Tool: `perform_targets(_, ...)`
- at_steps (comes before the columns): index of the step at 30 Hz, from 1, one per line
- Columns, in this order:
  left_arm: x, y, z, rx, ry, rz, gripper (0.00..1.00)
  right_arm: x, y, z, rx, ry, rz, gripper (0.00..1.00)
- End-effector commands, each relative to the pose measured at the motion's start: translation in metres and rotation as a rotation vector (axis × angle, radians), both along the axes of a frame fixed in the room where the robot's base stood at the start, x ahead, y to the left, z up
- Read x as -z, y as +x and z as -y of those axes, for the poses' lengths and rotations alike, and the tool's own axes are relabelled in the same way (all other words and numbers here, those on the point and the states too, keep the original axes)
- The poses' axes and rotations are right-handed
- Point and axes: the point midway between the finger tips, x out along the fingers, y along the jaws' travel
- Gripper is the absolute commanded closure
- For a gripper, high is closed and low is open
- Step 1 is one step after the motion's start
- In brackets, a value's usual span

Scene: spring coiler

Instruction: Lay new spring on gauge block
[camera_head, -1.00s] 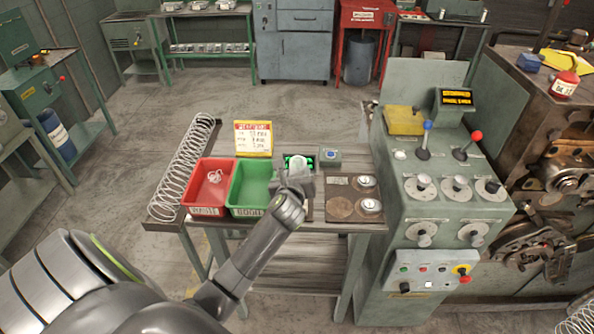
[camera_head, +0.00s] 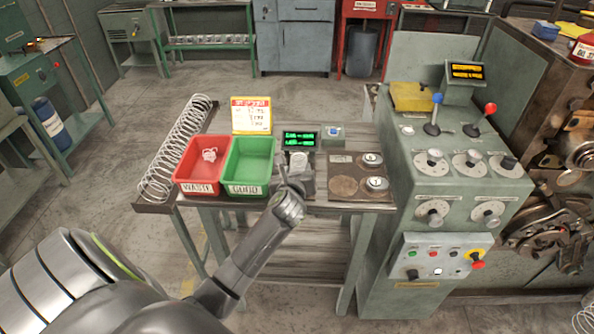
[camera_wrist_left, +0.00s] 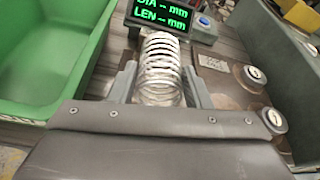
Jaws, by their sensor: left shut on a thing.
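A pale coiled spring (camera_wrist_left: 160,62) is between the two fingers of my left gripper (camera_wrist_left: 160,85) in the left wrist view. The gripper is shut on it, and it also shows in the head view (camera_head: 296,178) at the near edge of the bench. The gauge (camera_wrist_left: 205,30) has a lit black display (camera_head: 300,138) with green DIA and LEN lines showing dashes. The spring is just in front of this display. Whether it touches the gauge block cannot be told, as the spring and gripper cover the area below the display. My right gripper is not in view.
A green GOOD bin (camera_head: 248,164) is just left of the gripper. A red WASTE bin (camera_head: 203,165) holds a tangled piece. A long spring (camera_head: 175,150) lies at the bench's left end, and the coiler machine (camera_head: 420,210) stands right.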

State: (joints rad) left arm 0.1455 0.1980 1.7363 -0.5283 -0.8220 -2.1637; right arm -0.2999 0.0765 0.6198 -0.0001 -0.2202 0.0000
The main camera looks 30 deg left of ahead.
Motion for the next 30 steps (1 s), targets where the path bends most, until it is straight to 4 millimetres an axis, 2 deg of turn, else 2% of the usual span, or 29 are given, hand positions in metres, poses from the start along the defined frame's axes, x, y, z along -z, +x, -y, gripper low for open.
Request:
perform_targets(3,0.0074,0.0,0.0002,0.0,-0.001,0.0,0.79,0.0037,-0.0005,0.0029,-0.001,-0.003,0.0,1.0)
perform_targets(11,0.0081,0.0001,0.0003,0.0,-0.001,0.002,0.79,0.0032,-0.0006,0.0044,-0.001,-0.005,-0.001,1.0)
perform_targets(12,0.0082,0.0,0.0002,0.0,-0.001,0.002,0.55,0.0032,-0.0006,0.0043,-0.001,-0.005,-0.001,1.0)
perform_targets(18,0.0082,0.0,0.0003,0.001,-0.001,0.001,0.31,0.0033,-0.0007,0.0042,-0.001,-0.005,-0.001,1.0)
perform_targets(30,0.0068,-0.0065,0.004,0.001,-0.002,0.0,0.31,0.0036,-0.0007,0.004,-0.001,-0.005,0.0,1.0)
